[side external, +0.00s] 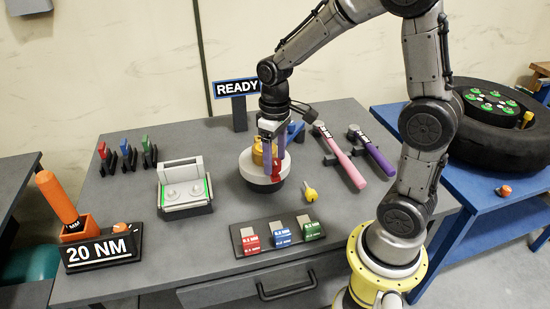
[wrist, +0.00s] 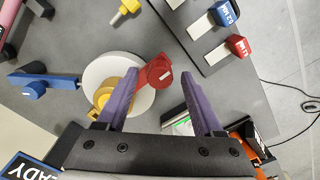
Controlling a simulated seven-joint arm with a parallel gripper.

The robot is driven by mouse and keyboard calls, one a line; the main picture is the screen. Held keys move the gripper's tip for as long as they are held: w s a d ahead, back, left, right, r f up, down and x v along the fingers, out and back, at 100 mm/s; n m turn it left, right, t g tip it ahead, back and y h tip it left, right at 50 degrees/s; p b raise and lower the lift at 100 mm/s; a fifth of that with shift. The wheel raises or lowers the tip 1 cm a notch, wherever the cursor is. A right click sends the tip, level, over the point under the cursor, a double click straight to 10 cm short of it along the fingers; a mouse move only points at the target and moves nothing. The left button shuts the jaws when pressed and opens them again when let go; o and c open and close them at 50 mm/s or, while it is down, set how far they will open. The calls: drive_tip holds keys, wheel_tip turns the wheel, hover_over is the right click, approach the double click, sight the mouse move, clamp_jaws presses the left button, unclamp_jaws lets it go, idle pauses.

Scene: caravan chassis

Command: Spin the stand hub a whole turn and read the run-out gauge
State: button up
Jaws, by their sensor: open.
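The stand hub is a white disc (side external: 251,170) on a dark base in the middle of the bench, with a gold centre piece (side external: 257,152) on top. My gripper (side external: 271,158) points down over the disc. Its purple fingers are apart in the wrist view (wrist: 160,83), with the red end lying between their tips; I cannot tell whether they touch it. A blue arm (wrist: 50,81) with a round end, possibly the gauge, stands beside the disc; its reading cannot be seen.
A READY sign (side external: 237,87) stands behind. Pink (side external: 342,160) and purple (side external: 371,153) handled tools lie right. A yellow knobbed piece (side external: 309,193) and a tray of coloured blocks (side external: 279,236) lie in front. A box with two discs (side external: 185,190) stands left.

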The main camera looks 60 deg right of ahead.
drive_tip(key=shift+f, duration=0.25)
clamp_jaws()
idle(1.4)
